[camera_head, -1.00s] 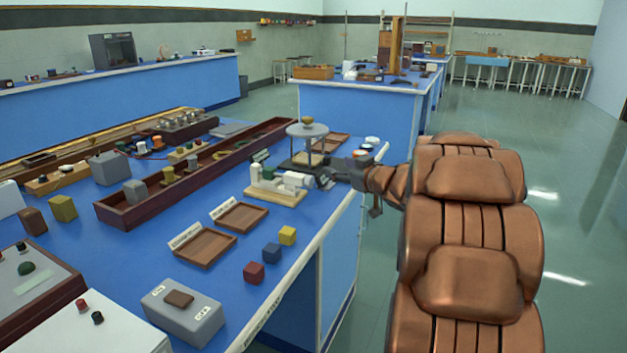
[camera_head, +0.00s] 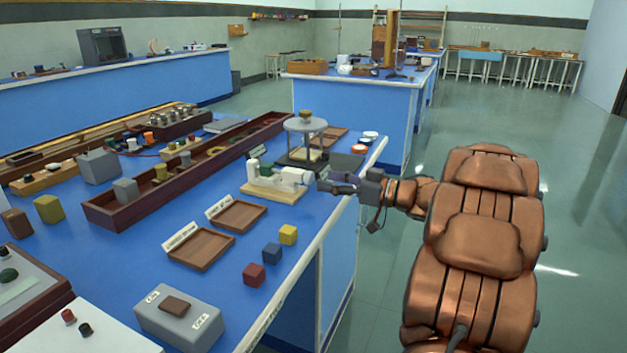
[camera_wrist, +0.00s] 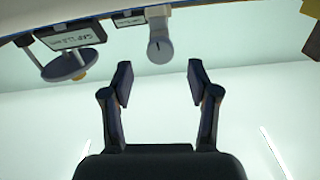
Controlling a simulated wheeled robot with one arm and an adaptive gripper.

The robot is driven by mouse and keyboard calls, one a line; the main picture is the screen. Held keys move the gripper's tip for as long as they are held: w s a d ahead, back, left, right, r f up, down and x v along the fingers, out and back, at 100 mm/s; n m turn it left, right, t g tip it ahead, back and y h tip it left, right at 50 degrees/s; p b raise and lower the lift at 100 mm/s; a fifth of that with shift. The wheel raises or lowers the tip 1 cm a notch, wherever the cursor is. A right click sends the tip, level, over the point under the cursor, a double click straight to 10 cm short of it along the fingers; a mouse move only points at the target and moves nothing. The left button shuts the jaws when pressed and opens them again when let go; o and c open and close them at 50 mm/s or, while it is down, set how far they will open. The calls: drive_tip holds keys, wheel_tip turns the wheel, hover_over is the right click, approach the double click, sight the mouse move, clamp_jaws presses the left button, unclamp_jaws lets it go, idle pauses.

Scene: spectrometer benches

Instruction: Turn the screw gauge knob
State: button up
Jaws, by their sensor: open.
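The screw gauge (camera_head: 277,180) is a white device on a pale wooden base (camera_head: 262,192), near the right edge of the blue bench. Its white cylindrical knob (camera_head: 297,175) points right, towards my gripper (camera_head: 326,183). In the wrist view the white knob (camera_wrist: 159,47) shows end-on with a dark mark, beyond the fingertips and roughly centred between them. My gripper also shows in the wrist view (camera_wrist: 160,82), open and empty, its two dark fingers apart. In the head view its tips look close to the knob; whether they touch is unclear there.
Two wooden trays (camera_head: 202,249) and small cubes (camera_head: 272,252) lie in front. A long wooden trough (camera_head: 190,180) is to the left. Open floor lies right of the bench.

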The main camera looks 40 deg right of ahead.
sight(312, 178)
drive_tip(key=shift+b+x, duration=0.35)
drive_tip(key=shift+x, duration=1.85)
drive_tip(key=c, duration=1.1)
clamp_jaws()
